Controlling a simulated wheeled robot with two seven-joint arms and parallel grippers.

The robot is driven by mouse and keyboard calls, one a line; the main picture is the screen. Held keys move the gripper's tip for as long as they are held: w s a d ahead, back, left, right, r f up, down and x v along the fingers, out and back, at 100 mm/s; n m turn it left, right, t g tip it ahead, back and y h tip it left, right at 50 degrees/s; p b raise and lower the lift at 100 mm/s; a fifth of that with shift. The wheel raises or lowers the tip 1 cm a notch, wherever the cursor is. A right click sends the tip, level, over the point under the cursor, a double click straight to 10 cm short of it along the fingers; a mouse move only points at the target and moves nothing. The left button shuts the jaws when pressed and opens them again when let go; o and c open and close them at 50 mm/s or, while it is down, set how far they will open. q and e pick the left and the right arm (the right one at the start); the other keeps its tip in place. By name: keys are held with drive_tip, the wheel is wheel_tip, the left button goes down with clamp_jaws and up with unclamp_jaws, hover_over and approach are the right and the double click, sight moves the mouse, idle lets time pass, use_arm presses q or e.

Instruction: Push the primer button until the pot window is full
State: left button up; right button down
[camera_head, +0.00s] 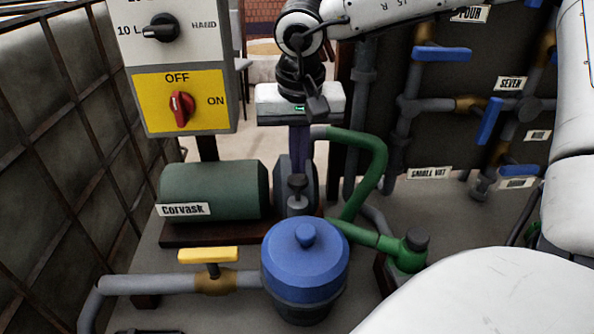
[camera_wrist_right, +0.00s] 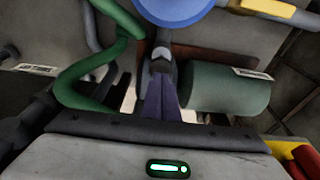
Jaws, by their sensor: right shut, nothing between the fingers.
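The pot (camera_head: 304,268) has a blue lid with a round knob and a dark lower body. Its blue lid (camera_wrist_right: 178,8) also shows at the top of the right wrist view. I cannot make out a fill level in a window. A grey capped post (camera_head: 297,184), which may be the primer button, stands behind the pot by the pump. My right gripper (camera_head: 299,166) points down just behind and above this post, shut and empty. In the right wrist view its fingers (camera_wrist_right: 161,84) end close to the post; touching or apart, I cannot tell. My left gripper is out of view.
The green pump motor (camera_head: 214,190) lies left of the gripper, with a green pipe (camera_head: 372,170) to its right. A yellow-handled valve (camera_head: 208,255) sits left of the pot. The switch panel (camera_head: 185,100) stands back left; labelled valves (camera_head: 440,54) fill the right.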

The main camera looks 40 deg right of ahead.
sight(298, 177)
drive_tip(key=shift+f+b, duration=0.75)
drive_tip(key=shift+f, duration=0.25)
drive_tip(key=shift+f+b, duration=0.7)
drive_tip(key=shift+f, duration=0.15)
drive_tip(key=shift+r+p, duration=0.95)
drive_tip(key=shift+r, duration=0.25)
drive_tip(key=shift+r+p, duration=0.55)
drive_tip(key=shift+r, duration=0.3)
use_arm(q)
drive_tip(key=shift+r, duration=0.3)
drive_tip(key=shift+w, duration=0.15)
